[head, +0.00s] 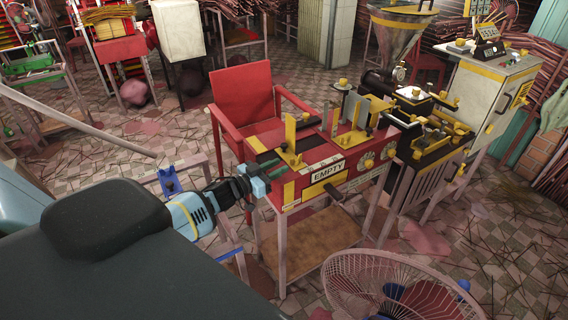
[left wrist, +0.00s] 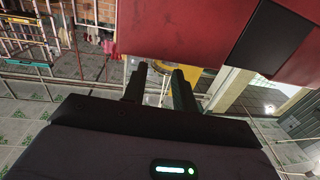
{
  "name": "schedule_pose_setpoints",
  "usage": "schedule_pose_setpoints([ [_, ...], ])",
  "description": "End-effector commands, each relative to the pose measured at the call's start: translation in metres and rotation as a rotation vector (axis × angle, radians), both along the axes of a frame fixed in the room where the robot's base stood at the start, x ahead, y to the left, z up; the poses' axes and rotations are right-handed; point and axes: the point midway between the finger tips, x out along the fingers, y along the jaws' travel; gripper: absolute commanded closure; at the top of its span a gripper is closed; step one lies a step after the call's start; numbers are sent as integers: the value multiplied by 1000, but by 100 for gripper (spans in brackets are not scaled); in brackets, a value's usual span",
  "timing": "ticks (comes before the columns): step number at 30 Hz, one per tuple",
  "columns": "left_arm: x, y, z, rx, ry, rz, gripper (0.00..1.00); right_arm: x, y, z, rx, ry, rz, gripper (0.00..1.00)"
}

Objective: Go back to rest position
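My left gripper (head: 258,182) is at the front left corner of the red extruder machine (head: 325,165), close beside its side. In the left wrist view my left gripper (left wrist: 159,85) shows two dark fingers with a gap between them, and nothing is held there. The machine's red panel (left wrist: 195,35) fills the top of that view, just beyond the fingertips. I cannot tell whether they touch it. The machine carries an EMPTY label (head: 327,171) and a dark handle on its front. My right gripper is in neither view.
A red chair (head: 245,95) stands behind the machine. A fan (head: 400,285) is at the front right, and a control cabinet (head: 490,95) stands at the back right. A metal frame with a blue part (head: 168,180) is left of my gripper. Tiled floor shows at the right.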

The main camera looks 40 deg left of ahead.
Motion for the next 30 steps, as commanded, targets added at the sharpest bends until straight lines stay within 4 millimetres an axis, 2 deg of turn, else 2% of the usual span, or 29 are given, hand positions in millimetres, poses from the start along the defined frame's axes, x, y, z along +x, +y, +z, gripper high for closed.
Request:
schedule_pose_setpoints([
  [6, -13, 3, 0, -1, 0, 0, 72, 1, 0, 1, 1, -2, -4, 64],
  [30, -14, 3, -1, -1, 1, -1, 72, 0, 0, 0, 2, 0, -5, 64],
])
